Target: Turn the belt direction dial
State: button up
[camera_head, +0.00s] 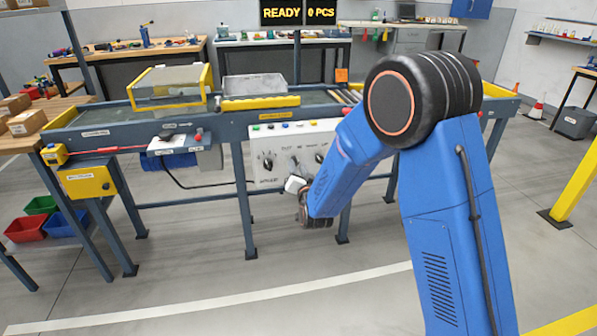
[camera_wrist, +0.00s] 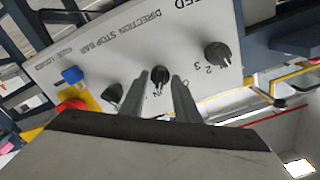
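The white control panel (camera_head: 282,143) hangs on the front of the conveyor and fills much of the wrist view (camera_wrist: 85,60), turned round. The black direction dial (camera_wrist: 159,74) is the middle one of three knobs, with the word DIRECTION near it. My gripper (camera_wrist: 160,82) points at the panel with its two fingers on either side of this dial. A gap shows between fingers and dial, so it looks open. In the head view my gripper (camera_head: 297,185) is in front of the panel's lower part, its fingertips unclear.
The conveyor (camera_head: 100,130) carries a yellow-framed box (camera_head: 170,87) and a grey tray (camera_head: 255,87).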

jog(key=v, duration=1.7)
jog(key=shift+s, duration=0.2)
jog(key=shift+r, duration=0.1)
jog(key=s+d+r+n+g+h, duration=0.1)
jog(key=s+d+r+g, duration=0.25)
jog(key=d, duration=0.45)
jog(key=s+d+r+n+g+h, duration=0.1)
jog(key=s+d+r+g, duration=0.25)
jog(key=d, duration=0.45)
jog(key=s+d+g+h, duration=0.1)
jog(key=s+d+g, duration=0.1)
jog(key=s+d, duration=0.3)
jog(key=s+d+r+g+h, duration=0.1)
jog(key=s+d, duration=0.4)
jog(key=s, duration=0.7)
jog(key=s+d+r+n+g+h, duration=0.1)
jog(key=s+d, duration=0.3)
jog(key=s, duration=0.5)
jog(key=shift+s+d+r+g, duration=0.2)
jog(key=shift+s+d+g, duration=0.2)
jog(key=shift+g, duration=0.4)
jog(key=shift+w, duration=0.15)
